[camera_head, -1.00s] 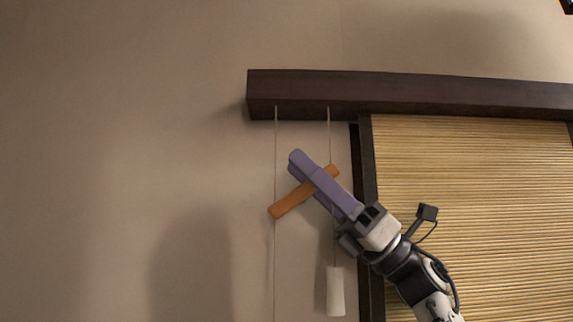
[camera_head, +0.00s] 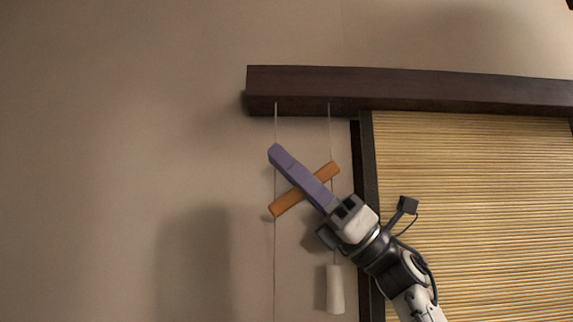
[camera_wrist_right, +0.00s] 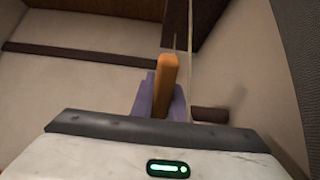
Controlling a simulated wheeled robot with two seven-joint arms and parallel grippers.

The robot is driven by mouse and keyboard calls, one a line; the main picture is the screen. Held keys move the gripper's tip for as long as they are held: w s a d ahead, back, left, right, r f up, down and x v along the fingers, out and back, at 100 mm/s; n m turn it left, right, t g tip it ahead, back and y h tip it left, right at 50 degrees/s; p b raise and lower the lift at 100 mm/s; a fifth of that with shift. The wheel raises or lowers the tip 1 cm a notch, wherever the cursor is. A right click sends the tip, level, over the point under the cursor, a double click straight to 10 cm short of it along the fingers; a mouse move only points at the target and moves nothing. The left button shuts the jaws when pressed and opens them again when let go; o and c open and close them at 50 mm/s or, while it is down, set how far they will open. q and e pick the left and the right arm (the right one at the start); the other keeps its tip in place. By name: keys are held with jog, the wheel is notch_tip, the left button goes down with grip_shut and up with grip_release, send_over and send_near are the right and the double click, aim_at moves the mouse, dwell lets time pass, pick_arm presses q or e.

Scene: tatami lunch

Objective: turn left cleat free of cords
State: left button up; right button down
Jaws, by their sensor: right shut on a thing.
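The left cleat (camera_head: 288,203) is an orange-brown wooden bar on the wall, tilted with its right end higher. My right gripper (camera_head: 292,174) lies across its middle with long purple fingers and is shut on it. In the right wrist view the cleat (camera_wrist_right: 166,82) stands between the purple fingers (camera_wrist_right: 161,100). One thin cord (camera_head: 275,250) hangs at the cleat's lower left end, and another cord (camera_head: 329,132) hangs at its upper right end. I cannot tell whether either cord touches the cleat. My left gripper is not in view.
A white tassel (camera_head: 335,289) hangs below the right cord. A dark wooden headrail (camera_head: 400,88) runs above, with a bamboo blind (camera_head: 470,210) and dark frame post (camera_head: 369,160) at the right. The wall left of the cords is clear.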

aim_at(274, 202)
jog(key=shift+a+r+h+p, duration=0.1)
jog(key=shift+a+h+p, duration=0.1)
jog(key=shift+h+p, duration=0.85)
jog(key=h+p, duration=0.2)
jog(key=p, duration=0.1)
jog(key=shift+a+f+p, duration=0.25)
jog(key=shift+f+p, duration=0.05)
jog(key=shift+a+f+h+p, duration=0.1)
jog(key=shift+f+h+p, duration=0.1)
jog(key=shift+h+p, duration=0.15)
jog(key=shift+a+f+h, duration=0.15)
jog(key=shift+f+h, duration=0.35)
jog(key=shift+h, duration=0.4)
jog(key=shift+a+f+h, duration=0.1)
jog(key=shift+f+h, duration=0.35)
jog(key=shift+h, duration=0.6)
jog(key=shift+a+f+h, duration=0.1)
jog(key=shift+f+h, duration=0.35)
jog(key=shift+h, duration=0.6)
jog(key=shift+f, duration=0.1)
jog(key=c, duration=1.7)
grip_release()
